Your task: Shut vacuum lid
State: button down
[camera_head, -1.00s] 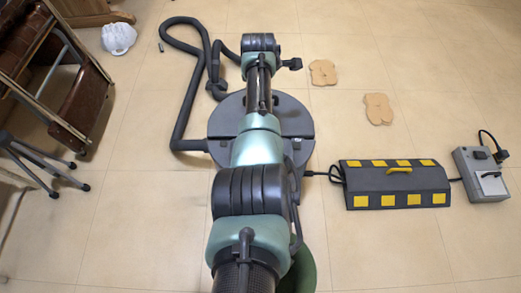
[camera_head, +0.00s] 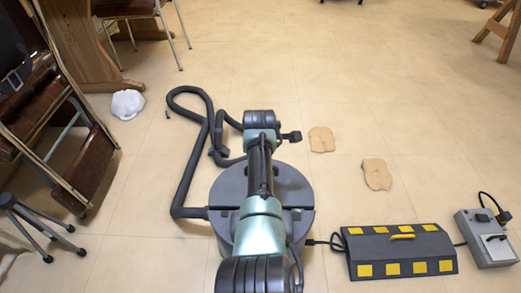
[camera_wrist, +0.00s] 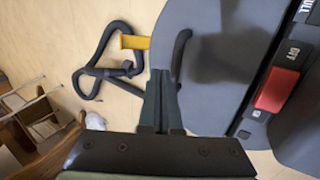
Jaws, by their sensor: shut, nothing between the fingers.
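The vacuum is a round dark grey body on the floor in the head view (camera_head: 300,188), partly covered by my arm, with a seam across its top. The wrist view shows its smooth grey lid (camera_wrist: 220,60) up close, a red OFF switch (camera_wrist: 278,90), and a curved dark handle-like piece (camera_wrist: 180,55). My gripper (camera_wrist: 160,80) is shut and empty, by the lid's left edge near that piece; whether it touches is unclear. A yellow tab (camera_wrist: 133,42) lies left of the fingertips. I cannot tell how far the lid is open.
A dark hose (camera_head: 190,150) loops left of the vacuum. A black and yellow ramp-like block (camera_head: 400,250) and a grey box (camera_head: 486,238) stand right. Tan flat pieces (camera_head: 376,174) lie on the floor. A chair (camera_head: 60,110) and a tripod (camera_head: 30,225) are at left.

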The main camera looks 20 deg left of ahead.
jog(key=p+v, duration=0.7)
jog(key=v, duration=0.3)
jog(key=shift+s+r+p, duration=0.2)
jog(key=shift+r+p, duration=0.15)
jog(key=shift+p, duration=0.05)
